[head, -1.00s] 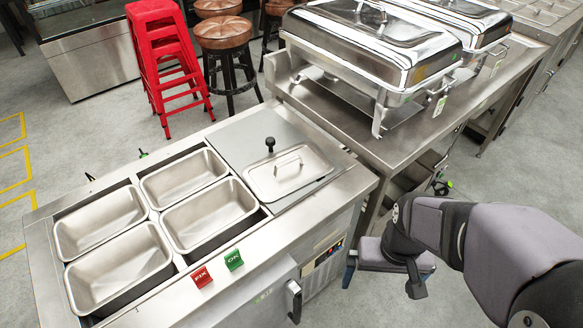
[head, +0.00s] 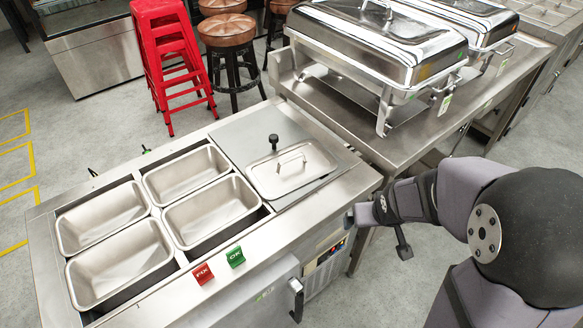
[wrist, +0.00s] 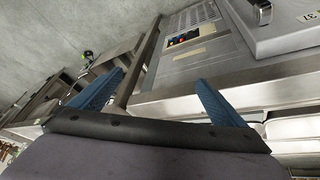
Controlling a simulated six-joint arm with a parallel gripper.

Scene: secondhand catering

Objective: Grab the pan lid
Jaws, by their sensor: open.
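The pan lid (head: 293,170) is a rectangular steel lid with rounded corners and a raised loop handle (head: 291,161). It lies on the grey cover plate at the right end of the steel counter in the head view. My gripper (head: 349,219) is beside the counter's right front edge, right of and nearer than the lid, apart from it. Its tips are partly hidden in the head view. In the wrist view my gripper (wrist: 157,96) shows two blue fingers spread wide with nothing between them. The lid does not show in the wrist view.
Several empty steel pans (head: 211,212) sit left of the lid. A black knob (head: 273,141) stands just behind it. Red (head: 202,273) and green (head: 236,256) tags stand at the counter's front. A chafing dish (head: 380,50) stands on the table behind right.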

